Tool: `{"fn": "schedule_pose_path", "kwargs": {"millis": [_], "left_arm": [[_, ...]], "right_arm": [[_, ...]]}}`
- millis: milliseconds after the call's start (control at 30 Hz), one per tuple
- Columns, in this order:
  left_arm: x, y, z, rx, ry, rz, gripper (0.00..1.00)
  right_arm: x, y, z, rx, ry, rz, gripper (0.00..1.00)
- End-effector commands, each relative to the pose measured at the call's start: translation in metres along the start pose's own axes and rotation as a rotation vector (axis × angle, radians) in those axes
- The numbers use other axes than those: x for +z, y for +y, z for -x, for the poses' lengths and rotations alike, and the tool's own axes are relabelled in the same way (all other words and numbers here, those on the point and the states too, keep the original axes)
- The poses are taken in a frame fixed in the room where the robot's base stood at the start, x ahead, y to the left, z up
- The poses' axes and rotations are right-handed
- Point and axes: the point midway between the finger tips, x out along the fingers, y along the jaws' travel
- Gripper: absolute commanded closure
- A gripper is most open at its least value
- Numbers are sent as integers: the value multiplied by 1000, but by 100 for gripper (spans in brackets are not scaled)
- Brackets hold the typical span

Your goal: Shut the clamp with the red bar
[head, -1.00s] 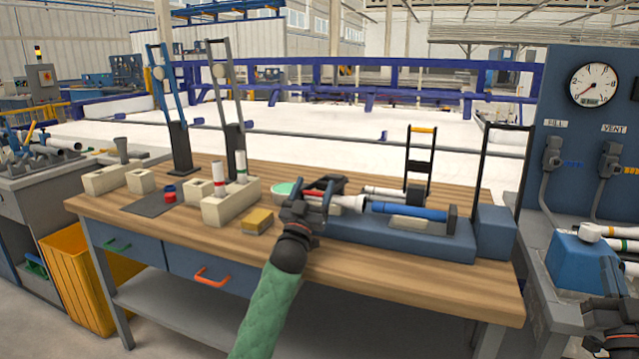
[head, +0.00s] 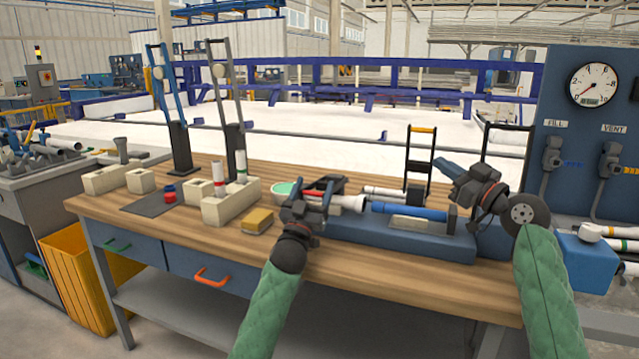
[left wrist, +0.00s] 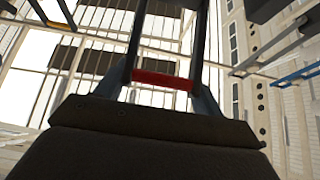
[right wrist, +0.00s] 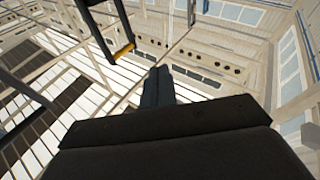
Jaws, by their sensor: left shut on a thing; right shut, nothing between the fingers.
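My left gripper (head: 318,192) is at the left end of the blue base, shut on the red bar (left wrist: 162,80). In the left wrist view this bar runs between two dark side rods. In the head view the gripper hides most of that clamp. My right gripper (head: 447,168) is shut and empty above the right end of the blue base, its closed fingers showing in the right wrist view (right wrist: 158,88). Left of it stands an upright clamp handle with a yellow bar (head: 421,130), its bar also in the right wrist view (right wrist: 123,52).
A blue pipe (head: 408,211) and white pipe pieces lie along the blue base (head: 385,236). Another dark handle frame (head: 508,127) stands behind my right gripper. A yellow sponge (head: 257,222) and cream blocks (head: 228,203) stand left. The wooden table front (head: 360,262) is clear.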

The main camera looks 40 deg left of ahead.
Motion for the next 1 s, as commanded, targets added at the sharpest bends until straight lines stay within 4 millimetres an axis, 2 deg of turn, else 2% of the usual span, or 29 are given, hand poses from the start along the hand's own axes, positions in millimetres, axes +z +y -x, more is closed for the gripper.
{"fn": "schedule_pose_path", "kwargs": {"millis": [100, 400, 700, 1000], "left_arm": [[-1, 0, 0, 0, 2, 0, 73], [-1, 0, 0, 0, 2, 0, 73], [-1, 0, 0, 0, 2, 1, 73], [-1, 0, 0, 0, 2, 1, 73]], "right_arm": [[-6, -17, -34, -92, -58, -7, 100], [-12, -63, -100, -306, -235, -17, 100], [-14, -103, -144, -478, -446, -6, 100], [-16, -128, -169, -601, -686, 15, 100]]}}
